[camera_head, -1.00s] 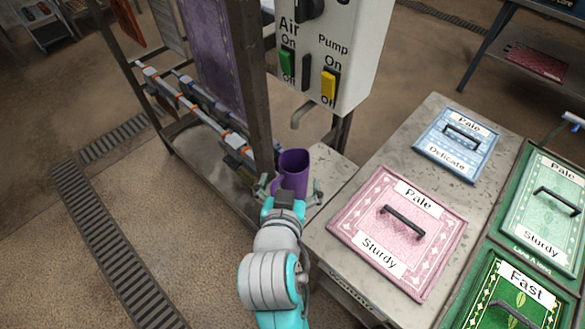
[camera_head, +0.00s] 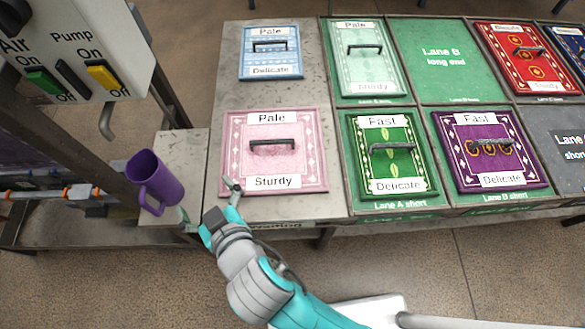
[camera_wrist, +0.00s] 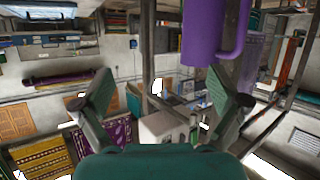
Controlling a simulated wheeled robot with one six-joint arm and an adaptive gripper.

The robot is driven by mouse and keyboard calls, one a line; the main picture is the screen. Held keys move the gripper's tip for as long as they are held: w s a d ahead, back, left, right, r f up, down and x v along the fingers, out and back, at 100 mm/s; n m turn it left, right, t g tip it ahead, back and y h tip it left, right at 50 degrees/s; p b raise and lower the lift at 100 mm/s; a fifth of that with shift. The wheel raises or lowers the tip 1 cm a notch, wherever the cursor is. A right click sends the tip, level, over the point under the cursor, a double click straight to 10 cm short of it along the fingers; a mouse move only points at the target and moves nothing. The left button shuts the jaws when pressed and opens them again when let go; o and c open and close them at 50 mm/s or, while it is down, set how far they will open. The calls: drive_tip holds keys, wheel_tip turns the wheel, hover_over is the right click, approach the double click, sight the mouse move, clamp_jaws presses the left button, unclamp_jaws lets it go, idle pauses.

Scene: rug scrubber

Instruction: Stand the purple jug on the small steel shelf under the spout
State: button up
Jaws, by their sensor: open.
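The purple jug (camera_head: 170,187) stands, apparently upright, on the small steel shelf (camera_head: 183,152), near its left side. Its mouth faces up and its handle faces the camera. The bent spout (camera_head: 107,121) hangs from the control box, above and left of the jug in the head view. My gripper (camera_head: 209,202) is open and empty, to the right of the jug and apart from it. In the wrist view the jug (camera_wrist: 203,35) shows at the top, beyond the spread fingers (camera_wrist: 165,97).
The control box (camera_head: 75,45) with Air and Pump switches is above left. A dark frame post stands beside the jug. A steel table with a pink Pale Sturdy panel (camera_head: 305,160) and several other handled panels lies to the right. Open floor is in front.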

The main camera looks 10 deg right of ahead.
drive_tip(key=shift+t+h, duration=0.3)
drive_tip(key=shift+h, duration=0.1)
drive_tip(key=d+f, duration=0.2)
drive_tip(key=d, duration=0.1)
drive_tip(key=d+f, duration=0.2)
drive_tip(key=d, duration=0.1)
drive_tip(key=s+d+f, duration=0.1)
drive_tip(key=d+f, duration=0.1)
drive_tip(key=d, duration=0.2)
drive_tip(key=shift+f, duration=0.1)
drive_tip(key=s+d+f+m+h, duration=0.1)
drive_tip(key=s+d+f, duration=0.15)
drive_tip(key=d, duration=0.25)
drive_tip(key=s+d+f+m, duration=0.1)
drive_tip(key=s+d, duration=0.2)
drive_tip(key=d, duration=0.3)
drive_tip(key=s+d+r+m+t+h, duration=0.1)
drive_tip(key=s+d+m+h, duration=0.1)
drive_tip(key=s+d, duration=0.3)
drive_tip(key=s+d+r+m+t+h, duration=0.1)
drive_tip(key=s+d+r+m+h, duration=0.1)
drive_tip(key=s+d, duration=0.4)
drive_tip(key=s, duration=0.5)
drive_tip(key=shift+h, duration=0.4)
